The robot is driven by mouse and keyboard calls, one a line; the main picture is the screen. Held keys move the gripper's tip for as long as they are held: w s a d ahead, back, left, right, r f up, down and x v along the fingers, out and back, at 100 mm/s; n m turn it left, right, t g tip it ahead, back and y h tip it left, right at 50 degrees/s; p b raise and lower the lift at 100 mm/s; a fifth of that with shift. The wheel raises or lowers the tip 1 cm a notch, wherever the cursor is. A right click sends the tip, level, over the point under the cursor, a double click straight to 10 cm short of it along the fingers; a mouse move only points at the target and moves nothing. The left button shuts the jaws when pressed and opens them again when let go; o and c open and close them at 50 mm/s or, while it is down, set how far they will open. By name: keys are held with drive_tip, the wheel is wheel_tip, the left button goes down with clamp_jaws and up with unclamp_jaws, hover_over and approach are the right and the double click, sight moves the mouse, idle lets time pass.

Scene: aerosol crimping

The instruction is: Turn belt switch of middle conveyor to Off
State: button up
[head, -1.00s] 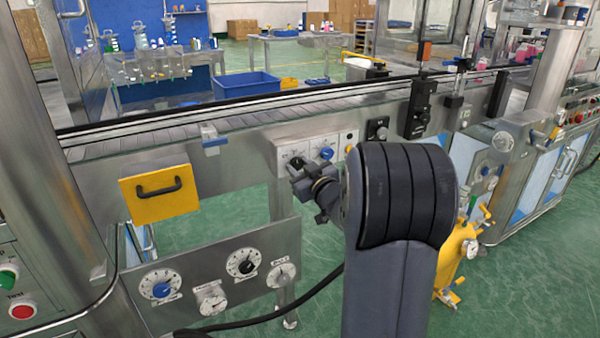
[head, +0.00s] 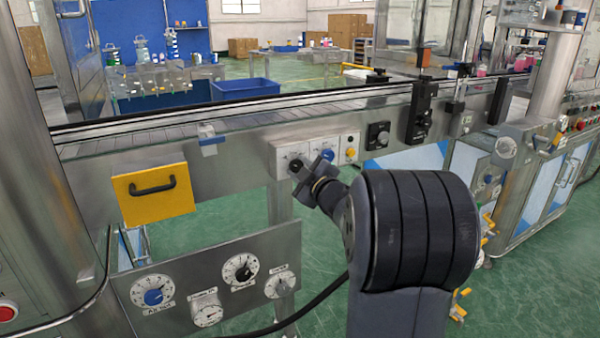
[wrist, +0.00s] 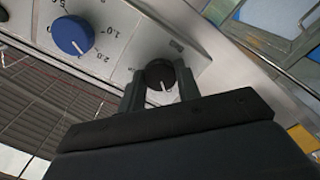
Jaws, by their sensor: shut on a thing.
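The belt switch is a small black knob (wrist: 160,76) with a white pointer line, on a steel control panel (head: 282,148) on the front of the middle conveyor. In the wrist view the knob sits between the two fingers of my gripper (wrist: 160,90), which is shut on it. The pointer line runs toward the lower part of that picture. In the head view my gripper (head: 299,172) meets the left part of the panel and partly hides the knob. The switch's label is too small to read.
A blue dial (wrist: 72,35) with a number scale sits close beside the switch. A yellow button (head: 350,152) is farther right on the panel. A yellow drawer (head: 153,194) and a lower dial panel (head: 210,270) lie left and below. Green floor is open beyond.

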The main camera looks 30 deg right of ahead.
idle(0.4)
drive_tip(key=o, duration=1)
drive_tip(key=shift+s, duration=0.1)
drive_tip(key=shift+s+d+p, duration=0.15)
drive_tip(key=shift+s+p, duration=0.85)
drive_tip(key=shift+s, duration=4.35)
